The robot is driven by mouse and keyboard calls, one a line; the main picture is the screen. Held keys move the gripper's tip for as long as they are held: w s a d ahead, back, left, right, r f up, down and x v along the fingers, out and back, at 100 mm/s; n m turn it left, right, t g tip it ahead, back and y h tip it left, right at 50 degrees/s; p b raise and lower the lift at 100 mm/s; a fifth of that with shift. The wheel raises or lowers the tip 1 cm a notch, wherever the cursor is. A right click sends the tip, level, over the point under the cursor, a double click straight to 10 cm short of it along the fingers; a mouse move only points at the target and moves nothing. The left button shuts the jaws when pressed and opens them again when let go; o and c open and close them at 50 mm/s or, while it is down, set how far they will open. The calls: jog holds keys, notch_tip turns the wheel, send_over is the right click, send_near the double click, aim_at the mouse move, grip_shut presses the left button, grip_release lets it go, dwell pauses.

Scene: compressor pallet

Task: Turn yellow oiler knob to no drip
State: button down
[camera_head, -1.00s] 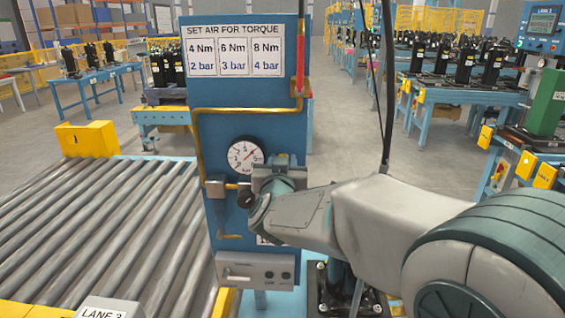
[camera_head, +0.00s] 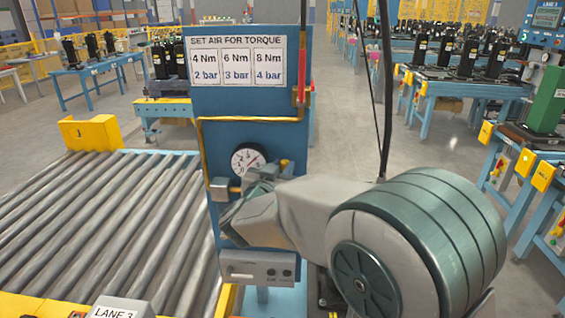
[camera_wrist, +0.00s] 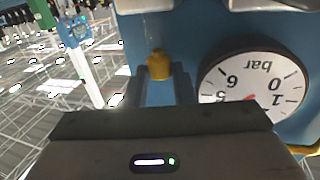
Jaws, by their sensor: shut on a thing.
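The yellow oiler knob (camera_wrist: 159,66) stands up from the blue panel beside the gauge in the wrist view. In the head view it shows as a small yellow spot (camera_head: 285,163) to the right of the gauge. My gripper (camera_wrist: 161,84) is shut on the knob, with one finger on each side of it. In the head view the gripper's tips (camera_head: 279,169) are partly hidden by my own wrist. The round pressure gauge (camera_head: 247,158) is white with a dark rim; it is upside down in the wrist view (camera_wrist: 250,90). Any drip from the oiler is hidden.
The blue panel (camera_head: 240,104) carries a torque sign (camera_head: 237,61), a yellow pipe (camera_head: 251,119) and a grey box (camera_head: 256,269) at its foot. A roller conveyor (camera_head: 105,225) lies left. A dark cable (camera_head: 386,100) hangs near my arm.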

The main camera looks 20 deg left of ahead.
jog(key=c, duration=1.5)
grip_release()
jog(key=shift+s, duration=0.15)
jog(key=s+b, duration=0.2)
jog(key=s, duration=1.1)
jog(key=shift+s+a, duration=0.25)
jog(key=shift+s, duration=0.05)
